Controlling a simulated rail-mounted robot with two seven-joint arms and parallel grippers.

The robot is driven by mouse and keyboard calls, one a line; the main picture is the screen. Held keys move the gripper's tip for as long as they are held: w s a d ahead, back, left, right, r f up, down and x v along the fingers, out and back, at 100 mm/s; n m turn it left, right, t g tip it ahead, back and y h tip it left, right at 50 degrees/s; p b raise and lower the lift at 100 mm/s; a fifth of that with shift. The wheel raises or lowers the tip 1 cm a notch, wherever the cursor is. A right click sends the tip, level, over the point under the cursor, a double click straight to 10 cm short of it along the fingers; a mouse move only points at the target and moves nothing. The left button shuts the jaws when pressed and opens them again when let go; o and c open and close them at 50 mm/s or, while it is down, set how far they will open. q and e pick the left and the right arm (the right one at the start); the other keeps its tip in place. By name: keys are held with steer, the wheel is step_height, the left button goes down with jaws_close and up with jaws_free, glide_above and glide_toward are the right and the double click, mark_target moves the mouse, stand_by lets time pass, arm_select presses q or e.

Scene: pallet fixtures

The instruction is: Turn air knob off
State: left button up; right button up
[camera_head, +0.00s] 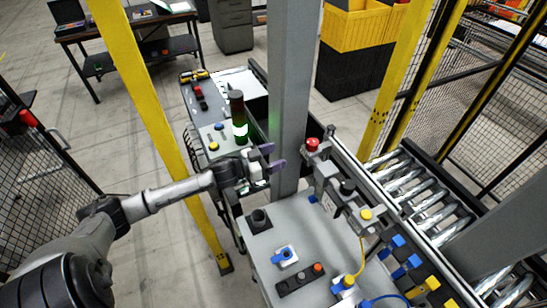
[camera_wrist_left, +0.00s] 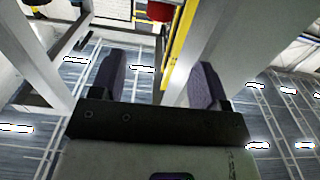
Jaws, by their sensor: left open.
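My left gripper (camera_head: 273,157) reaches in from the left, beside the grey post. Its purple fingers are apart with nothing between them, as the left wrist view also shows (camera_wrist_left: 157,78). A blue knob (camera_head: 284,254) on a white square plate sits on the grey panel box (camera_head: 258,238); it may be the air knob, but I cannot read a label. The gripper is above and behind it in the picture, well apart from it. The knob is not recognisable in the wrist view. My right gripper is not in view.
A thick grey post (camera_head: 290,85) stands right beside the gripper. A red button (camera_head: 312,144) and a roller conveyor (camera_head: 410,180) lie to the right. A dark button box (camera_head: 300,278) sits below the blue knob. A signal tower (camera_head: 238,115) stands behind the gripper.

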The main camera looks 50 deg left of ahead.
arm_select(q)
steer(key=shift+r, duration=0.15)
steer(key=w+d+r+n+t+y+p, duration=0.25)
steer(key=d+r+n+p, duration=0.35)
steer(key=d+r, duration=0.5)
steer(key=g+y, duration=0.6)
steer(key=g, duration=0.1)
glide_toward(312, 142)
steer(key=shift+h, duration=0.25)
steer(key=p+x, duration=0.2)
steer(key=x, duration=0.5)
steer(key=shift+w+a+p, duration=0.2)
steer(key=shift+w+p, duration=0.15)
steer(key=shift+x, duration=0.95)
steer(key=shift+f, duration=0.1)
steer(key=c, duration=0.9)
steer(key=shift+c, duration=0.2)
